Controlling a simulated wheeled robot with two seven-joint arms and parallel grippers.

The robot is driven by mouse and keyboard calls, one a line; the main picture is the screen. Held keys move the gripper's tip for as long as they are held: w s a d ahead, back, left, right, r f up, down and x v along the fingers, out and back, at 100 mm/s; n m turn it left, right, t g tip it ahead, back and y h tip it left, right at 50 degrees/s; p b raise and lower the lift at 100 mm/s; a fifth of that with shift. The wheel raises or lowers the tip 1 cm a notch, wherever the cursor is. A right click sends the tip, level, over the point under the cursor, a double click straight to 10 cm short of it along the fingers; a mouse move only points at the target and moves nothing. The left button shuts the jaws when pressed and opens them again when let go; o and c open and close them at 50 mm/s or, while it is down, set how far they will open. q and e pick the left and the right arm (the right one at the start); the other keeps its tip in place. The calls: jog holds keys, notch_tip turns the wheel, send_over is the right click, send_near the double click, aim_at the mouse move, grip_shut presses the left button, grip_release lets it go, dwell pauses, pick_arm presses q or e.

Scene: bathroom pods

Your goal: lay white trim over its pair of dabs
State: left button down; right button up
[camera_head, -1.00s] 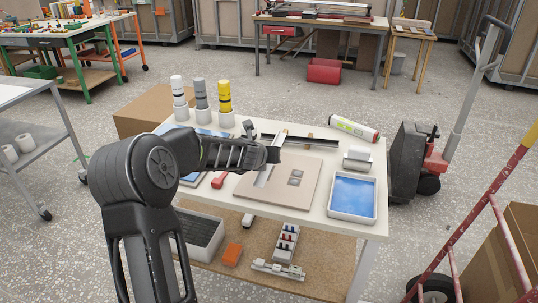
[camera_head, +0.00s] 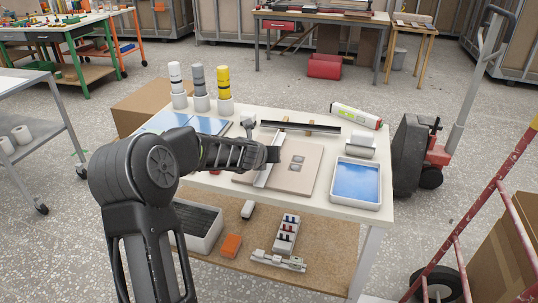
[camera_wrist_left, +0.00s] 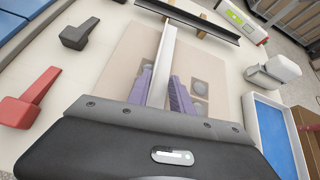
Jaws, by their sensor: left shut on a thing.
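Two grey dabs (camera_wrist_left: 199,98) sit bare to the right of the trim and also show in the head view (camera_head: 297,163). Another grey dab (camera_wrist_left: 145,69) shows partly just left of it. My right gripper is not in view.
A black rail (camera_head: 300,127) lies behind the board. A blue-filled tray (camera_head: 355,183) and a white dispenser (camera_head: 359,148) stand right. A red tool (camera_wrist_left: 30,97) and a dark tool (camera_wrist_left: 80,34) lie left of the board. Several tubes stand at the back left.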

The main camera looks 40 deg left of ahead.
pick_arm(q)
jog(key=shift+f+b, duration=0.35)
dwell(0.6)
jog(key=c, duration=1.1)
grip_release()
jog(key=shift+o, duration=0.2)
jog(key=shift+o, duration=0.9)
jog(key=shift+s+f, duration=0.1)
jog(key=shift+a, duration=0.1)
